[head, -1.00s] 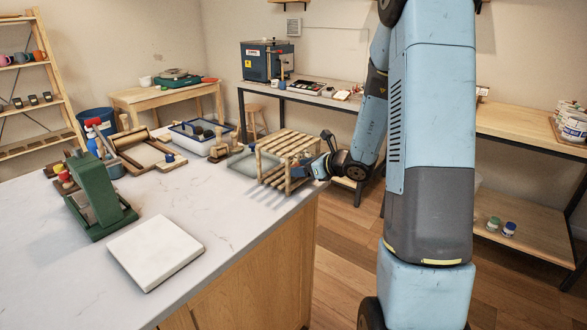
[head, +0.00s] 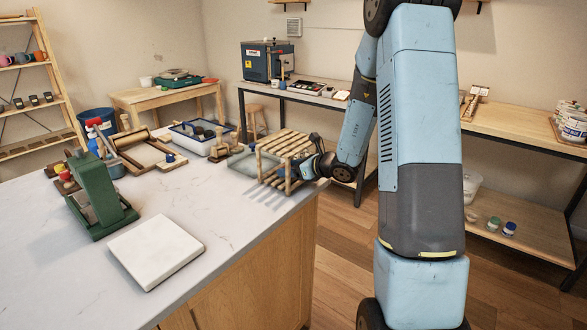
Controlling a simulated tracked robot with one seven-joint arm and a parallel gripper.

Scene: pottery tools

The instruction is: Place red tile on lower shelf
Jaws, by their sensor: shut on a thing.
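A slatted wooden rack (head: 286,143) with an upper and a lower level stands near the far right corner of the marble-topped table. My gripper (head: 295,172) reaches in from the right, at the rack's right side, under the upper slats. Its fingertips are largely hidden by the rack. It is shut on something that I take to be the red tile. The tile itself is hidden, so its tilt and whether it touches the lower slats cannot be told.
The marble table (head: 195,215) also holds a green press (head: 98,195), a white slab (head: 156,251), a roller on a board (head: 140,150) and a blue tray (head: 200,132). A side bench (head: 520,128) with a lower board stands to the right.

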